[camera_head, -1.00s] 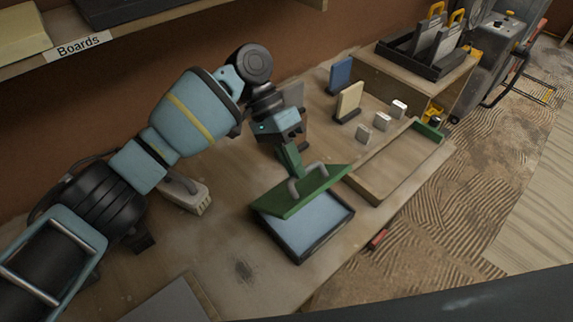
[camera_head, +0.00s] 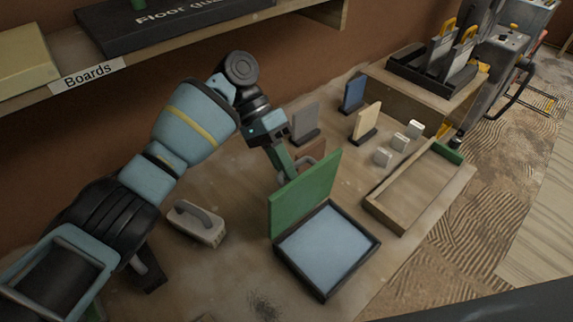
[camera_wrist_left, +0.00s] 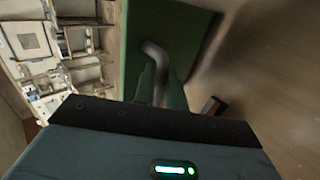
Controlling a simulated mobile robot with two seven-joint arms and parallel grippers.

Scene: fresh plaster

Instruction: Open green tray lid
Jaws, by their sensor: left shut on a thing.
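The dark tray (camera_head: 301,277) with a pale blue inside lies on the workbench in the head view. Its green lid (camera_head: 303,197) is hinged along the far left edge and stands raised, close to upright. The tray is uncovered. My left gripper (camera_head: 287,168) is behind the lid, shut on the lid's grey handle (camera_head: 317,168). In the left wrist view the bent handle (camera_wrist_left: 157,62) shows between the fingers, against the green lid (camera_wrist_left: 192,30). The fingertips are partly hidden. My right gripper is in neither view.
A grey-handled trowel-like block (camera_head: 197,224) lies left of the tray. A wooden box (camera_head: 400,222) stands to the right, with small white blocks (camera_head: 399,141) behind it. Upright boards (camera_head: 367,122) stand at the back. A shelf (camera_head: 60,60) overhangs the left rear.

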